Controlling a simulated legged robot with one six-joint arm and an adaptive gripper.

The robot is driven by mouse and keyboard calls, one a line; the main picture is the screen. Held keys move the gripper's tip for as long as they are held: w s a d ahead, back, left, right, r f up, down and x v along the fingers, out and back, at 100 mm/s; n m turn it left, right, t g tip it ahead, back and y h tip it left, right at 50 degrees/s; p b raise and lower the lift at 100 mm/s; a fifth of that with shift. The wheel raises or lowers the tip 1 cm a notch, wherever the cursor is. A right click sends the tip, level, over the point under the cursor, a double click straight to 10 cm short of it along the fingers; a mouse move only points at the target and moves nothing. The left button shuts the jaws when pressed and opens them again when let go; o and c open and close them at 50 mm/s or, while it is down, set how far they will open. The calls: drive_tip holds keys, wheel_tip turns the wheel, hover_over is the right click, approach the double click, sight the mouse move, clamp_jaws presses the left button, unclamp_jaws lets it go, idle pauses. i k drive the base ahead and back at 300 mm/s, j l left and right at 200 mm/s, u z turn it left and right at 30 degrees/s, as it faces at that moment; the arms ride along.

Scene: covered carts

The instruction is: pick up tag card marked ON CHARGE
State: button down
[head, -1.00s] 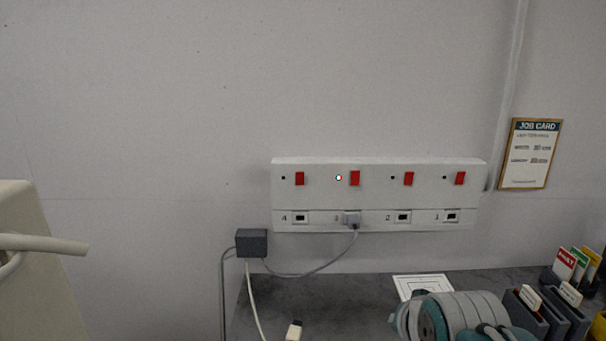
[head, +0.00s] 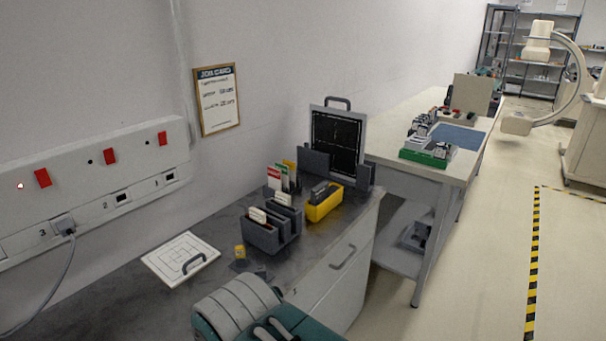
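Several upright tag cards, red (head: 274,178), green (head: 283,174) and yellow (head: 290,170), stand in a dark holder at the back of the grey bench, against the wall. Their print is too small to read here, so I cannot tell which one is marked ON CHARGE. A dark slotted rack (head: 262,236) in front of them holds pale cards (head: 257,215). A small yellow piece (head: 240,252) lies on the bench beside the rack; its marking is unreadable. I cannot make out my gripper in this view.
A rounded grey and teal object (head: 235,303) fills the bottom edge. A white panel with a handle (head: 181,259) lies on the bench. A yellow bin (head: 324,204) stands right of the rack. The socket strip (head: 90,185) is on the wall. Open floor (head: 465,270) lies right.

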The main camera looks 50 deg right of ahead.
sight(292, 165)
drive_tip(key=z, duration=1.3)
drive_tip(key=i+l+u, duration=0.1)
drive_tip(key=u, duration=0.25)
drive_tip(key=l+u, duration=0.2)
drive_tip(key=u, duration=0.2)
drive_tip(key=i+l+u, duration=0.1)
drive_tip(key=u, duration=0.25)
drive_tip(key=l+u, duration=0.35)
drive_tip(key=l, duration=0.7)
drive_tip(key=l+u, duration=0.35)
drive_tip(key=l, duration=1.85)
drive_tip(key=k+l, duration=0.1)
drive_tip(key=l, duration=1)
drive_tip(key=i+l, duration=0.1)
drive_tip(key=l, duration=0.25)
drive_tip(key=u, duration=0.05)
